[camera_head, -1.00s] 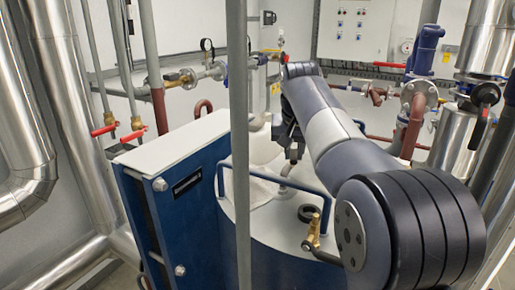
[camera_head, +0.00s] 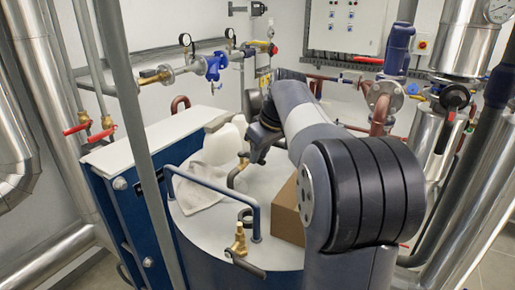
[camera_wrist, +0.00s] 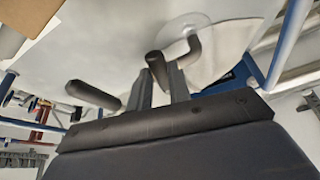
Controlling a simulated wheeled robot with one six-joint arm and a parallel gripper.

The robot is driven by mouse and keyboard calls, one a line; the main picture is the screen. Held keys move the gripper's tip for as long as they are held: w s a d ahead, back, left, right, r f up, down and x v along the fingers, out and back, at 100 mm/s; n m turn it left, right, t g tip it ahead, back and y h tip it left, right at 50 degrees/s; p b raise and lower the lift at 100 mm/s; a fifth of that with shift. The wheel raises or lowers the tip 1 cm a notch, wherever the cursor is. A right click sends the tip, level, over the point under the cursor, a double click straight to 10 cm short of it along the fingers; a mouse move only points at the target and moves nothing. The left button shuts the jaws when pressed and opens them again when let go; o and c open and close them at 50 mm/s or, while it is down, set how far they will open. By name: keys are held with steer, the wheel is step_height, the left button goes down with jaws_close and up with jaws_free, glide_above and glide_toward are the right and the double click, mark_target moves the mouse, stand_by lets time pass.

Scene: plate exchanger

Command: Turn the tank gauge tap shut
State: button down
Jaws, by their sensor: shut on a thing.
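My gripper (camera_head: 256,150) reaches over the pale top of the round tank (camera_head: 185,222). In the wrist view my gripper (camera_wrist: 160,88) has its two fingers on either side of a dark, rounded tap handle (camera_wrist: 155,63) and is shut on it. A bent grey pipe (camera_wrist: 193,46) on a round flange stands close behind that handle. In the head view the bent pipe (camera_head: 233,177) shows just below my gripper, with a small brass part beside it; the gripped handle is mostly hidden there. A separate brass tap (camera_head: 239,243) with a dark lever stands at the tank's front edge.
A blue rail (camera_head: 210,187) arches over the tank top. A white cloth (camera_head: 196,190), a white plastic container (camera_head: 222,146) and a cardboard box (camera_head: 288,214) lie around my gripper. A grey vertical post (camera_head: 135,130) stands in front at left. Pipes crowd the right side.

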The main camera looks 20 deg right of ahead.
steer(key=shift+w+d+n+g+y+p, duration=0.15)
steer(key=shift+w+d+n+y+p, duration=0.2)
steer(key=shift+n, duration=0.35)
steer(key=shift+w+d+n+g+y+p, duration=0.15)
steer(key=shift+d+n, duration=0.3)
steer(key=shift+n, duration=0.25)
steer(key=shift+r, duration=0.1)
steer(key=c, duration=1.3)
jaws_free()
steer(key=v, duration=1)
steer(key=shift+r+b, duration=0.3)
steer(key=shift+b, duration=0.05)
steer(key=shift+s+d, duration=0.1)
